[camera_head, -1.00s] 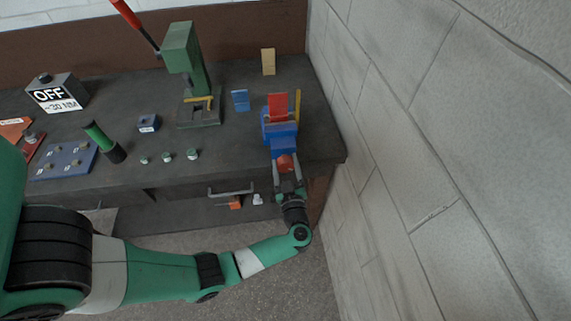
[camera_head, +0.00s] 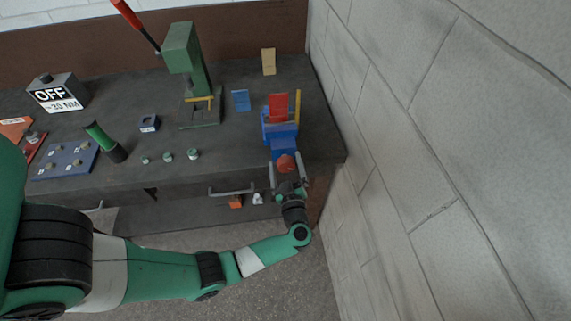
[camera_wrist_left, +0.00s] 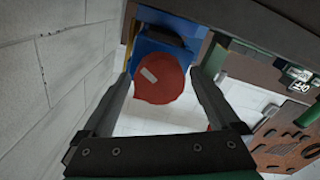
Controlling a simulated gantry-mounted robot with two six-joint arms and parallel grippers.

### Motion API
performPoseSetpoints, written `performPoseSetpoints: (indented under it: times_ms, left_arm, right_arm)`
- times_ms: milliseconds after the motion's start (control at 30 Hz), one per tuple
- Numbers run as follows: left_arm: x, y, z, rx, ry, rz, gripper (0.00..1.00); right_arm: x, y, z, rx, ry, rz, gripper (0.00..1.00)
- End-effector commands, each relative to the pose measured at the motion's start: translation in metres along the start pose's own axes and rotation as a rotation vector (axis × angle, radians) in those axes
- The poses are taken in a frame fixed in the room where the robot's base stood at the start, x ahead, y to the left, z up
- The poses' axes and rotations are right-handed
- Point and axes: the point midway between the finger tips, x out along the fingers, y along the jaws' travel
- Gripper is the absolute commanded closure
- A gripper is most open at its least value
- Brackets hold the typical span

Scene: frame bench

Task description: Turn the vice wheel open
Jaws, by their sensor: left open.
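The blue vice (camera_head: 283,150) stands at the bench's right front corner, with a red block (camera_head: 278,107) at its top. Its round red wheel (camera_head: 286,163) faces the front. My left gripper (camera_head: 288,175) is open at the wheel, one finger on each side of it. In the left wrist view the red wheel (camera_wrist_left: 160,80), with a pale mark on its face, lies between the tips of the open fingers (camera_wrist_left: 161,76). The blue vice body (camera_wrist_left: 160,40) is behind it. I cannot tell whether the fingers touch the wheel. My right gripper is not in view.
A pale block wall (camera_head: 440,150) rises close to the right of the vice. A green press (camera_head: 186,60), a small blue block (camera_head: 241,100) and a tan block (camera_head: 268,61) stand on the bench. A grey handle (camera_head: 232,192) sticks out below the bench front.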

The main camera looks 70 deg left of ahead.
Motion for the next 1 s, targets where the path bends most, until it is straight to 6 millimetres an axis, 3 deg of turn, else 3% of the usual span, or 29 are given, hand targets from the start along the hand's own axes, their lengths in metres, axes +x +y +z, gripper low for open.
performPoseSetpoints:
  times_ms: [167,267,600,700,1000]
  left_arm:
    - [-0.003,0.000,0.000,0.001,0.000,0.001,0.04]
    - [-0.014,0.001,0.000,0.002,-0.002,0.004,0.04]
    - [-0.091,0.002,-0.001,0.001,-0.002,0.007,0.04]
    - [-0.107,0.001,0.000,0.000,-0.001,0.004,0.04]
    - [-0.117,0.000,0.000,0.000,0.000,0.000,0.04]
  right_arm:
    - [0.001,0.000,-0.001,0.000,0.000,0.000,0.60]
    - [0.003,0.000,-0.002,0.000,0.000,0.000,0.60]
    - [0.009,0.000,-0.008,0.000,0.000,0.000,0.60]
    - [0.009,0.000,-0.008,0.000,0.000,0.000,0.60]
    - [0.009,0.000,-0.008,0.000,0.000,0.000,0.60]
